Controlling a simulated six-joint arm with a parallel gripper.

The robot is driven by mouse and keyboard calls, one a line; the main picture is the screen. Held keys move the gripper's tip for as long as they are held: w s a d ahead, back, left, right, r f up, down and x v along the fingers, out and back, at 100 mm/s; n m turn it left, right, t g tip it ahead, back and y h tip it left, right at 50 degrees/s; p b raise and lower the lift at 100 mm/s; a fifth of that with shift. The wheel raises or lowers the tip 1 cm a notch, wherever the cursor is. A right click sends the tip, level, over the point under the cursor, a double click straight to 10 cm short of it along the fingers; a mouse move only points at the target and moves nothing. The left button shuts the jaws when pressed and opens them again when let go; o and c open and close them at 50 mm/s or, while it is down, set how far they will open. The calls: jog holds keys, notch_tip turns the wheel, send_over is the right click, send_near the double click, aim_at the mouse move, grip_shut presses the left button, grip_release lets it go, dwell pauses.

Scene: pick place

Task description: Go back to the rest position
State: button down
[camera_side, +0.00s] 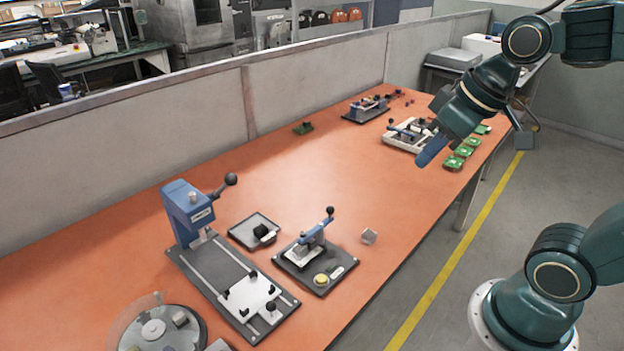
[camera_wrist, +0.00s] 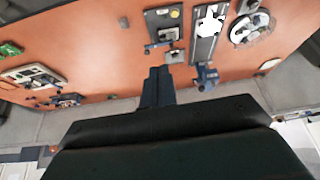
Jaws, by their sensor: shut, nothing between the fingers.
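My gripper (camera_side: 432,151) is in the upper right of the side view, held above the far right part of the orange table (camera_side: 300,160). Its blue fingers point down and to the left and are together. The wrist view shows the same blue fingers (camera_wrist: 158,88) closed side by side, with nothing between them. The fingers appear clear of the table and its fixtures.
A blue press (camera_side: 190,215), a toggle-clamp fixture (camera_side: 315,262), a dark tray (camera_side: 254,232) and a small grey cube (camera_side: 369,236) stand on the near table. A white fixture (camera_side: 408,135) and green boards (camera_side: 463,150) are near my gripper. The table's middle is clear.

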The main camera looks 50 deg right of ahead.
jog(key=shift+m, duration=0.3)
jog(key=shift+s+f, duration=0.1)
jog(key=shift+s, duration=2.4)
jog(key=c, duration=2.1)
grip_release()
